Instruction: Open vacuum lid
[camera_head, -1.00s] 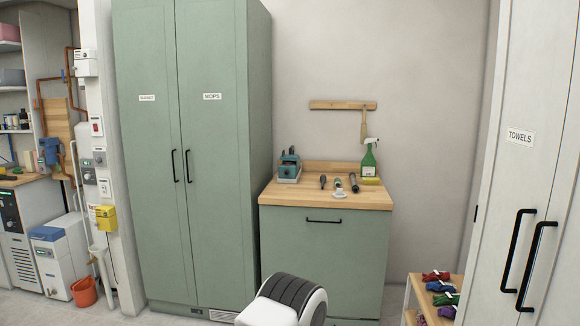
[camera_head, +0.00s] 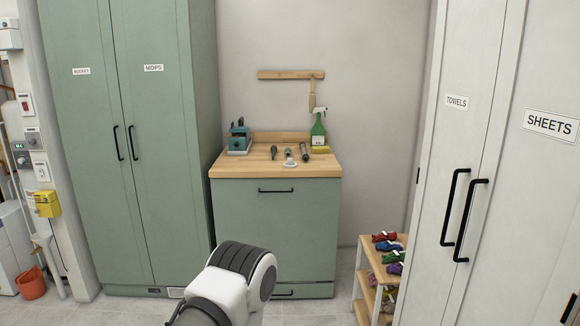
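I cannot make out a vacuum or its lid for certain in the head view. A low green cabinet (camera_head: 276,225) with a wooden top (camera_head: 228,165) stands in the middle, its front closed with a black bar handle (camera_head: 276,190). A small teal device (camera_head: 239,137) sits at the left of the top; I cannot tell what it is. A white and black ribbed part of my own arm shows at the bottom centre, in front of the cabinet. Neither of my grippers is in view.
A tall green cabinet (camera_head: 165,190) marked BUCKET and MOPS stands left, doors closed. White closets marked TOWELS (camera_head: 440,150) and SHEETS (camera_head: 545,200) stand right. A small wooden shelf (camera_head: 365,275) holds coloured bundles. Floor (camera_head: 320,312) shows at the bottom.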

